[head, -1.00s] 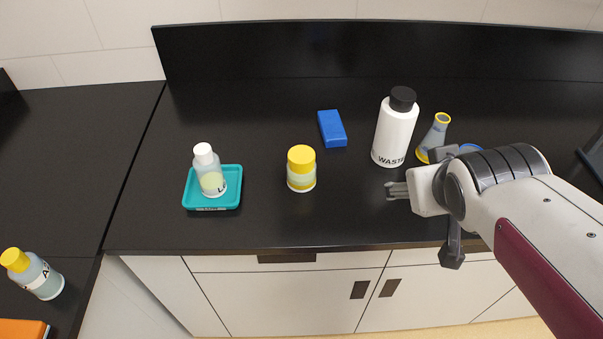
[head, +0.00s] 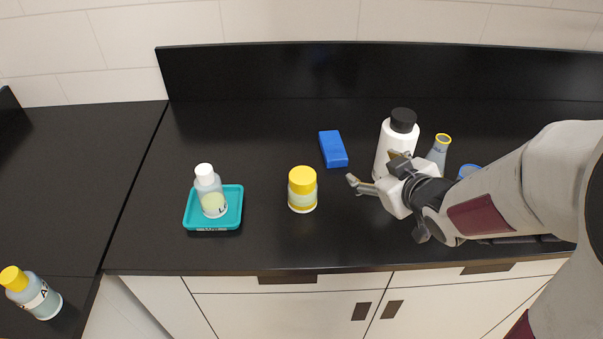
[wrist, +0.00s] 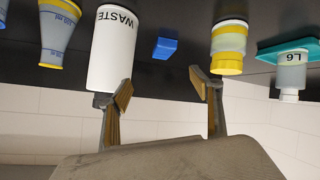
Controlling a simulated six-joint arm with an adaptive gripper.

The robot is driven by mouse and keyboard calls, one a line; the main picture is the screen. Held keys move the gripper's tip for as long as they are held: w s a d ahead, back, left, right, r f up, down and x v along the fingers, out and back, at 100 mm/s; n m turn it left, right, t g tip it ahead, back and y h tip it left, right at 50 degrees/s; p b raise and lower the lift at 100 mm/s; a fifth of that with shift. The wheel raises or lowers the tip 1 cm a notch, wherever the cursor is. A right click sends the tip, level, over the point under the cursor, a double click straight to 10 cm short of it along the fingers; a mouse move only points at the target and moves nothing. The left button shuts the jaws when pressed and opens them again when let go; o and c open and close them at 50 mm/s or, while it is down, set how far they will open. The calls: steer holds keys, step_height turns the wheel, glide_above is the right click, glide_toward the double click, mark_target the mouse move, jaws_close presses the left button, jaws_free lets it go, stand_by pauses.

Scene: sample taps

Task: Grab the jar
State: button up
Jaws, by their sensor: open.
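The white WASTE bottle (head: 397,135) stands close behind my gripper, with a yellow-rimmed flask (head: 438,152) to its right. A blue block (head: 333,149) lies behind the jar. A teal tray (head: 235,213) holds a white-capped bottle (head: 210,195) at left. Counter between jar and tray is clear.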

mark_target(308, 179)
steer(key=a+f+y, duration=0.1)
steer(key=a+y, duration=0.1)
steer(key=a, duration=0.1)
steer(key=s+a+f+n+y, duration=0.1)
steer(key=a+y, duration=0.1)
steer(key=a, duration=0.1)
steer(key=a+f+n+y, duration=0.1)
steer(key=a+f+y, duration=0.1)
steer(key=a+y, duration=0.1)
steer(key=shift+s, duration=0.2)
steer(key=shift+s+a+r+y, duration=0.15)
steer(key=shift+s+a+y, duration=0.4)
steer(key=shift+y, duration=0.25)
steer(key=shift+w, duration=0.1)
steer(key=shift+x, duration=1.3)
steer(key=shift+d+x, duration=0.2)
steer(key=shift+x, duration=2.4)
steer(key=shift+w, duration=0.15)
steer(key=c, duration=1.8)
